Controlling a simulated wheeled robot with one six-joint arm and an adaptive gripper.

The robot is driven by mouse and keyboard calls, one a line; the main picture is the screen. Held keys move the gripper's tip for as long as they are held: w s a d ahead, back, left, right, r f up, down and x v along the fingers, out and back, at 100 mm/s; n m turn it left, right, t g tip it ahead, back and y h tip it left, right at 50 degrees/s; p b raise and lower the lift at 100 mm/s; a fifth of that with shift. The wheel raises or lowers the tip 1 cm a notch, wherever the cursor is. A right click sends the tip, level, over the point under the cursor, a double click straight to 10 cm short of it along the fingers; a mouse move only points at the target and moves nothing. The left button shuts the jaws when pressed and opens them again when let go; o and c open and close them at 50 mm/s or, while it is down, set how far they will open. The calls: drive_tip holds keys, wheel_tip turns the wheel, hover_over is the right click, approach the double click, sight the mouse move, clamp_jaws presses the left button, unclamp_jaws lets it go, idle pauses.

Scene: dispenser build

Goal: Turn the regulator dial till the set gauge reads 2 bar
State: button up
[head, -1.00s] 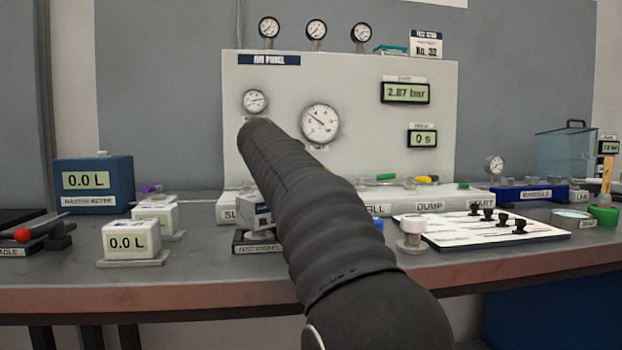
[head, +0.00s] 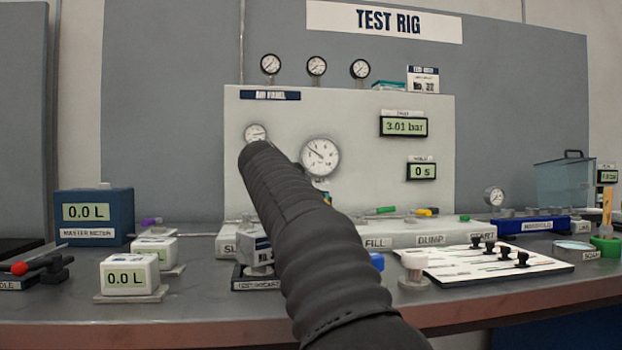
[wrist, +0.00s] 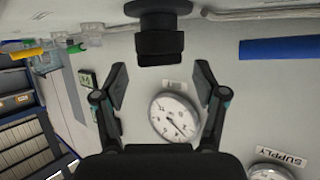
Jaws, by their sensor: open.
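A black knob (wrist: 160,42), which looks like the regulator dial, sticks out from the panel at the top middle of the wrist view. My gripper (wrist: 160,83) is open and empty, its two fingers spread below the knob in that view and apart from it. A large round gauge (wrist: 174,117) shows between the fingers; it also shows in the head view (head: 320,157). Its label is too small to read, so I cannot tell whether it is the set gauge. In the head view my arm hides my gripper and most of the area around the knob.
The air panel (head: 350,110) has a digital display (head: 405,127) reading 3.01 bar and another (head: 422,171) reading 0 s. A smaller gauge (head: 256,134) is at its upper left, labelled SUPPLY in the wrist view. Meters, a white board and small parts crowd the bench.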

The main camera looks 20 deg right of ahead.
drive_tip(key=shift+r, duration=3.7)
drive_tip(key=shift+r, duration=0.1)
